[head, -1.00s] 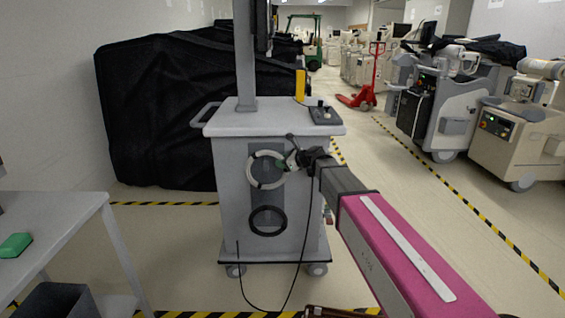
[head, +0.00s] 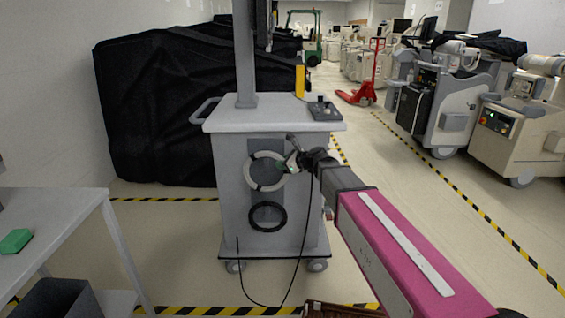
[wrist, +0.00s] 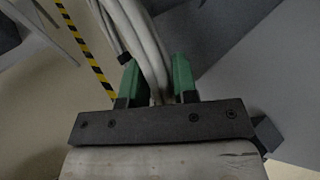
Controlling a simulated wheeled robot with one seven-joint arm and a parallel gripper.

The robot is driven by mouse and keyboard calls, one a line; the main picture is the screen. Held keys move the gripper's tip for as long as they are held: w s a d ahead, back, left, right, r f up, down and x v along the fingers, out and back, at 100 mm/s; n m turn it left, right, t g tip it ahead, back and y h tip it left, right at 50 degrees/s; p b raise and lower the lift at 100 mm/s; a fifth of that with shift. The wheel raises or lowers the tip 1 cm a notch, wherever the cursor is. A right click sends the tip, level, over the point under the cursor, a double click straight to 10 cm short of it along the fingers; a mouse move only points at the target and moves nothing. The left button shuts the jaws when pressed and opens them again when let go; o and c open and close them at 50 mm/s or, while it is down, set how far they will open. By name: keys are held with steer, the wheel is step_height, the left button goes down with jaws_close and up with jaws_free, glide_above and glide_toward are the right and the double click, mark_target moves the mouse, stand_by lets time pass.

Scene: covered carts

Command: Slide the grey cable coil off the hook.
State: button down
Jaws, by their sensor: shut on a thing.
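The grey cable coil (head: 252,178) is a pale ring with dark ties, in front of the cart's dark panel. My gripper (head: 287,164) is shut on the right side of the coil. In the wrist view the coil's strands (wrist: 148,48) run between my gripper's green fingertips (wrist: 157,82). The hook is not clearly seen; whether the coil still touches it I cannot tell. A black coil (head: 268,229) hangs below on the same cart face.
The grey cart (head: 228,200) stands on castors, with a mast and a pendant (head: 322,111) on top. A black cable loops down to the floor. A table with a green block (head: 15,241) is at left, above a dark bin (head: 62,299). Floor shows right of the cart.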

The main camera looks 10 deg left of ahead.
steer(key=s, duration=0.2)
steer(key=s+d, duration=0.1)
steer(key=s, duration=0.1)
stand_by(0.5)
